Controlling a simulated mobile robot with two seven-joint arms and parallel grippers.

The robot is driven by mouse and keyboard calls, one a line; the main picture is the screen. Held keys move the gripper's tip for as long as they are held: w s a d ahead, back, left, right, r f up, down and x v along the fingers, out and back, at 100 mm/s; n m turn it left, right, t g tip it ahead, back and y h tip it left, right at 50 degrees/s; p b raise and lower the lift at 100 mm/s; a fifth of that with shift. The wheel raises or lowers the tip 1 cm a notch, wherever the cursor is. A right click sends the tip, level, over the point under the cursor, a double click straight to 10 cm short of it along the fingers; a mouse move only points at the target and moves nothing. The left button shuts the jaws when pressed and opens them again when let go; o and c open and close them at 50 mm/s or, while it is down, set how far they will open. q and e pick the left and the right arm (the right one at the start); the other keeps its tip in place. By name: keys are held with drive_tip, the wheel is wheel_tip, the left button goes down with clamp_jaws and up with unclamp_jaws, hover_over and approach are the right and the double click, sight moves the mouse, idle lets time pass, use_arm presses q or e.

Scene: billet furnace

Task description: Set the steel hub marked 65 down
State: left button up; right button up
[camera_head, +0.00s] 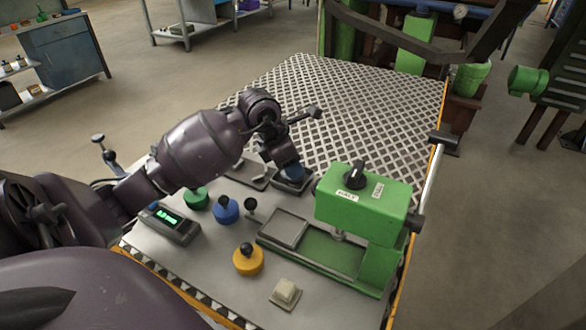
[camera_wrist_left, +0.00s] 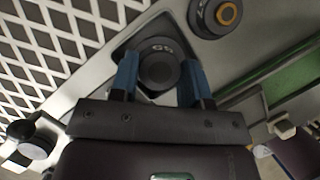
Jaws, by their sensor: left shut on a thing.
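The dark steel hub marked 65 (camera_wrist_left: 160,66) is between the two blue fingers of my left gripper (camera_wrist_left: 158,82) in the left wrist view, its marked face toward the camera. The gripper is shut on it. In the head view my left gripper (camera_head: 292,172) is low over a small dark square tray (camera_head: 290,188) on the bench, left of the green press. The tray's dark rim (camera_wrist_left: 122,48) shows around the hub in the wrist view. I cannot tell whether the hub touches the tray floor. In the head view the gripper mostly hides the hub. My right gripper is not in view.
The green press (camera_head: 365,195) stands close on the right. A second shallow tray (camera_head: 258,180) lies left of the gripper. Green, blue (camera_head: 226,211) and yellow (camera_head: 248,261) knobbed pieces and a digital display (camera_head: 170,223) stand nearer. The perforated bench top (camera_head: 350,105) behind is clear.

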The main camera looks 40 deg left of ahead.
use_arm(q)
drive_tip(key=shift+f, duration=0.8)
drive_tip(key=shift+r, duration=0.1)
drive_tip(key=shift+f, duration=0.2)
drive_tip(key=o, duration=0.9)
drive_tip(key=shift+r, duration=0.1)
